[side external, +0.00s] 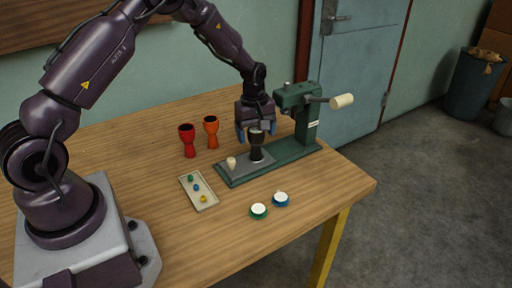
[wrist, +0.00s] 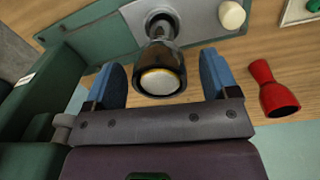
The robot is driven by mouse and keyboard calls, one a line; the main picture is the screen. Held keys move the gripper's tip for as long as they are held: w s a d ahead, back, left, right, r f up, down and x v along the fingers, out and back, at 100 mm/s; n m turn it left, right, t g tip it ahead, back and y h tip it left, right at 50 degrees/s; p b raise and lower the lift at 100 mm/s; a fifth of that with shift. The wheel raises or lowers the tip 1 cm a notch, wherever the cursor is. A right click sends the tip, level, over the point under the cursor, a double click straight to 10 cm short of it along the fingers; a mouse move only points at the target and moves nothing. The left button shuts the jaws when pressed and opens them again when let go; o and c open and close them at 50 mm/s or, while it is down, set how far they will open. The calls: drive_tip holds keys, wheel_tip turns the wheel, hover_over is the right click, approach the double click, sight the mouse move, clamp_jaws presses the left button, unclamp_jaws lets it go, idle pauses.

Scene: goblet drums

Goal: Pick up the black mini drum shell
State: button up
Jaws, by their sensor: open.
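The black mini drum shell (side external: 256,142) stands upright on the grey plate of the green press. In the wrist view the black shell (wrist: 159,70) shows from above, with a pale round inside framed by a yellowish ring. My gripper (side external: 256,128) is at the shell's upper part. In the wrist view my gripper (wrist: 162,80) is open, with one blue finger on each side of the shell and a visible gap on both sides. In the side view the gripper partly hides the shell's top.
The green press (side external: 308,125) with a cream-handled lever rises just right of my gripper. A red goblet (side external: 188,140) and an orange goblet (side external: 211,131) stand to the left. A tray (side external: 208,206) of small coloured pieces and two round lids (side external: 259,211) lie in front.

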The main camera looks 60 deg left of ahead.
drive_tip(key=shift+c, duration=0.2)
drive_tip(key=c, duration=1.2)
drive_tip(key=shift+r, duration=0.15)
